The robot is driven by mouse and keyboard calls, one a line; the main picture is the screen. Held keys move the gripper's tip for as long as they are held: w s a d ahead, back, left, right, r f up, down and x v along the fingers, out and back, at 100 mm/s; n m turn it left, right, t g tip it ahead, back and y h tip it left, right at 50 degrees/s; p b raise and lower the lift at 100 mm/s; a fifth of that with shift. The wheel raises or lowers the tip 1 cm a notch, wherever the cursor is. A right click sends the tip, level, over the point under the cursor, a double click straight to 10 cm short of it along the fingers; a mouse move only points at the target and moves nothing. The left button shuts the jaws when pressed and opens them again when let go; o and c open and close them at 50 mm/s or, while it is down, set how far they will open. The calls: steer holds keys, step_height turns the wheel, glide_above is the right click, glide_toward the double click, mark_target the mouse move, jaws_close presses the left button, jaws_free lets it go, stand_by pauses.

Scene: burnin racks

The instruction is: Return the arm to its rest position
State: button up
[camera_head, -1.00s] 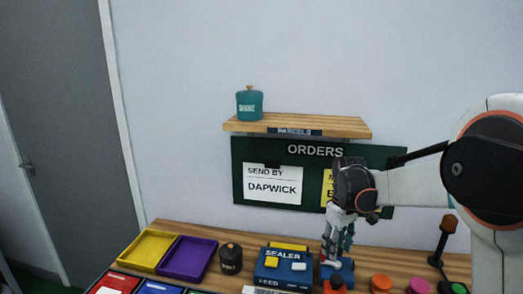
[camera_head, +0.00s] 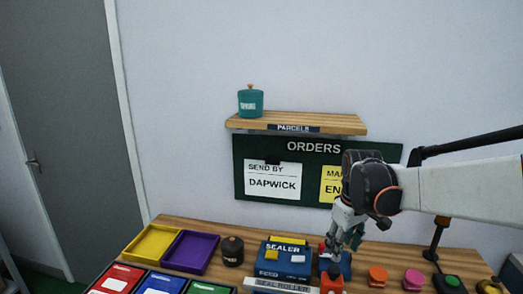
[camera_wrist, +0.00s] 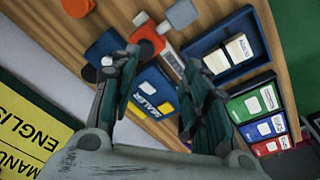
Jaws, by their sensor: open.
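My gripper (camera_head: 340,238) hangs at the end of my arm on the right, above the wooden bench and in front of the green ORDERS board (camera_head: 240,168). In the wrist view my gripper (camera_wrist: 160,105) has its two fingers apart with nothing held between them. The blue sealer (camera_head: 283,262) sits on the bench just left of the gripper, and it also shows beyond the fingers in the wrist view (camera_wrist: 152,92). Part of the bench near the gripper is hidden by my arm.
A wooden shelf (camera_head: 300,123) holds a teal jar (camera_head: 250,101). The bench carries a yellow tray (camera_head: 151,244), a purple tray (camera_head: 190,252), a dark jar (camera_head: 232,251), a red stamp-like block (camera_head: 331,282), and orange (camera_head: 377,275) and pink (camera_head: 413,279) knobs. The wall above is clear.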

steer(key=s+a+r+m+t, duration=0.1)
steer(key=s+m+t, duration=0.1)
steer(key=s, duration=0.9)
steer(key=s+r+m+t, duration=0.1)
steer(key=s+m+t, duration=0.2)
steer(key=s, duration=0.8)
steer(key=shift+a+r+t, duration=0.3)
steer(key=shift+a+r, duration=0.05)
